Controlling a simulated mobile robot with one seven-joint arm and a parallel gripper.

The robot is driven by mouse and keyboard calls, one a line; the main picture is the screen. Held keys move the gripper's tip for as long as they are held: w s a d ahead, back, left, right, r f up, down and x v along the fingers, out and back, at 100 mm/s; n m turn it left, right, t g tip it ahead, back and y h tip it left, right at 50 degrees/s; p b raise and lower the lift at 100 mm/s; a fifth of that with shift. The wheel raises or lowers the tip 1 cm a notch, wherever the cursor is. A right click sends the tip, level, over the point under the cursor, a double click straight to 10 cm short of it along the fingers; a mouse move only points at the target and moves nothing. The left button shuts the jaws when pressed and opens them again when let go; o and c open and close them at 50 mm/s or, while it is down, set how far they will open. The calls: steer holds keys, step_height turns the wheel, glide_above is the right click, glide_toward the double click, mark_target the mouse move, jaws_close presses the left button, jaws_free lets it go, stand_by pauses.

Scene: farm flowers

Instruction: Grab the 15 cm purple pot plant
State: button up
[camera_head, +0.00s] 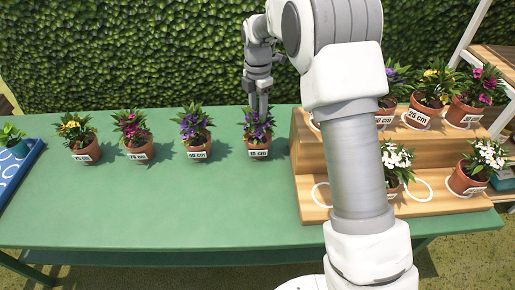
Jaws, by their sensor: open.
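A purple-flowered plant in a terracotta pot (258,143) stands upright on the green table, left of the wooden stand. Its small label seems to read 15 cm. A second purple-flowered pot plant (197,143) stands to its left; its label is small and seems to read 10 cm. My gripper (262,108) points down over the right-hand purple plant, with its fingers at the height of the upper leaves and flowers. It is open. Whether leaves lie between the fingers is hard to tell.
A pink-flowered pot (138,148) and a yellow-flowered pot (86,149) stand farther left on the green table (150,205). A stepped wooden stand (307,160) at right holds several potted plants, partly hidden by my arm. A blue tray (12,175) is at the left edge. The table's front is clear.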

mark_target(258, 142)
steer(key=f+b, duration=0.1)
steer(key=f, duration=0.7)
steer(key=shift+s+f+b, duration=0.2)
steer(key=shift+f+b, duration=0.1)
steer(key=shift+b, duration=0.05)
jaws_close()
steer(key=shift+r, duration=0.15)
stand_by(0.9)
